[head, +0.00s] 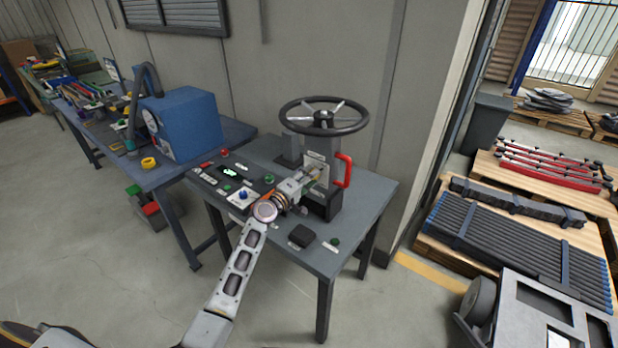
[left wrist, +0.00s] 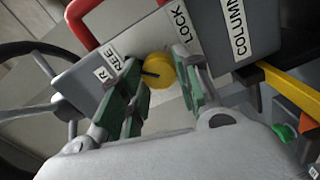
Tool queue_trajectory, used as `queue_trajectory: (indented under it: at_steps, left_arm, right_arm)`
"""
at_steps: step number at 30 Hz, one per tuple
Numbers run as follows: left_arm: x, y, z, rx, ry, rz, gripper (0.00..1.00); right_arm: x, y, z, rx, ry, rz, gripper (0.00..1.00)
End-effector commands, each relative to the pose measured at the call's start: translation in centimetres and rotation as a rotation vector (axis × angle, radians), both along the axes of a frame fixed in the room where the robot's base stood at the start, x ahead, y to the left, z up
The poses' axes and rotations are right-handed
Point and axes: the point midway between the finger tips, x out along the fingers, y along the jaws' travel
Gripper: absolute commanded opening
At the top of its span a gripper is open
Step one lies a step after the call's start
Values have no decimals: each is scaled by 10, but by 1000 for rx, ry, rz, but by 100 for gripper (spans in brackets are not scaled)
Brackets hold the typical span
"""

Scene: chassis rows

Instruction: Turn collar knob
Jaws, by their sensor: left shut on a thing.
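The collar knob is a small round yellow knob (left wrist: 158,68) on the grey column plate, with a dark mark on its left part in the left wrist view. A "LOCK" label (left wrist: 181,24) lies above right of it, and another label (left wrist: 109,68), partly hidden by a finger, lies to its left. My left gripper (left wrist: 160,82) has its green-padded fingers on either side of the knob and is shut on it. In the head view my left gripper (head: 311,178) reaches the front of the column (head: 322,155), hiding most of the knob. My right gripper is not in view.
A black handwheel (head: 324,116) tops the column, and a red handle (head: 346,171) sticks out on its right. A control panel (head: 230,185) with buttons and a small black box (head: 301,236) sit on the grey table (head: 370,190). A blue box (head: 185,124) stands left.

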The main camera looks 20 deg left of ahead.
Motion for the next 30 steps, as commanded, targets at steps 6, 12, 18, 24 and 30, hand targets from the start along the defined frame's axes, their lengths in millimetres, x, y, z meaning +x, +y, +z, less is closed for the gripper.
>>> queue_trajectory:
  at_steps: [6, 12, 18, 24, 30]
  left_arm:
    - [0, 2, 1, -4, -2, 3, 9]
    - [0, 1, 1, -3, -2, 3, 44]
    - [0, 1, 0, -1, -1, 2, 54]
    - [0, 0, 0, -1, 0, 1, 54]
    - [-4, 2, 0, -1, 0, 1, 54]
  right_arm:
    - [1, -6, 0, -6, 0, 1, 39]
    - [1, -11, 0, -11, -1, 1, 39]
    - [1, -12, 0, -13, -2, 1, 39]
    - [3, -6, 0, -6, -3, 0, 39]
    - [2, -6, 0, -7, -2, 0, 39]
